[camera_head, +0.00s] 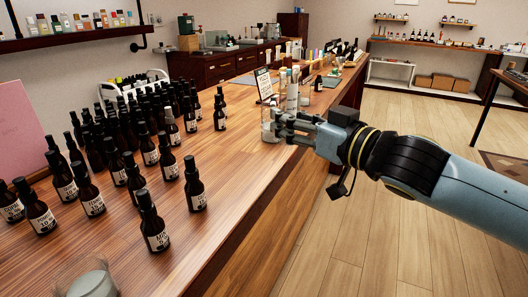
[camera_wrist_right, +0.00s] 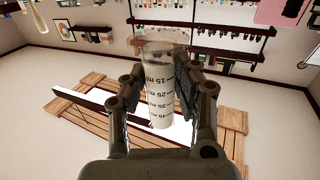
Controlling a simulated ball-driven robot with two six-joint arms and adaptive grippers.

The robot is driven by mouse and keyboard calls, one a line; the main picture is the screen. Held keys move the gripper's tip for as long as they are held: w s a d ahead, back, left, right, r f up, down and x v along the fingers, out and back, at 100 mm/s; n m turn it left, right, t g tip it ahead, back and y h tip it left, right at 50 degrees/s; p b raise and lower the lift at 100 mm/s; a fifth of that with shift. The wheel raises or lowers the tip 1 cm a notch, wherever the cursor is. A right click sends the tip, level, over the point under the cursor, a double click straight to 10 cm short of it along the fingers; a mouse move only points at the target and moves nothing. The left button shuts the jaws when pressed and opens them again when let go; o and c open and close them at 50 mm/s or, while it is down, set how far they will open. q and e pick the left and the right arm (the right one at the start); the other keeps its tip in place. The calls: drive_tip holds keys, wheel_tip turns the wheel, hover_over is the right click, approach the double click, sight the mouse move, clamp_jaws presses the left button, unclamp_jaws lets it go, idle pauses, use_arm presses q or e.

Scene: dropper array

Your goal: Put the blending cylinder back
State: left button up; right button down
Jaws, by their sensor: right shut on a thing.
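The blending cylinder (camera_wrist_right: 160,95) is a clear, narrow measuring vessel with black ml marks and a wider, see-through end. In the right wrist view it sits between the two dark fingers of my right gripper (camera_wrist_right: 155,100), which is shut on it. In the head view my right gripper (camera_head: 274,124) is over the far right edge of the wooden counter, with clear glass at its fingertips. I cannot tell there whether the cylinder touches the counter. My left gripper is not in view.
Many dark dropper bottles (camera_head: 155,225) stand on the left of the counter (camera_head: 215,225). A glass vessel (camera_head: 92,285) is at the front. A small sign (camera_head: 264,84) and a pale upright container (camera_head: 292,97) stand close behind my right gripper. The counter's right front is clear.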

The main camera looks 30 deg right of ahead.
drive_tip(key=shift+w+d+f+b, duration=0.15)
drive_tip(key=shift+w+f+b, duration=0.1)
drive_tip(key=shift+b, duration=0.1)
drive_tip(key=w+a+f+b, duration=0.1)
drive_tip(key=w+f+b, duration=0.1)
drive_tip(key=w, duration=0.1)
drive_tip(key=w+a+f+b, duration=0.2)
drive_tip(key=w+b, duration=0.1)
drive_tip(key=w+a+f+b, duration=0.1)
drive_tip(key=w+f+b, duration=0.1)
drive_tip(key=w, duration=0.2)
drive_tip(key=shift+w+a+f, duration=0.1)
drive_tip(key=shift+a+f, duration=0.05)
wheel_tip(320, 180, down, 4)
drive_tip(key=shift+w+f+b, duration=0.1)
drive_tip(key=shift+b, duration=0.8)
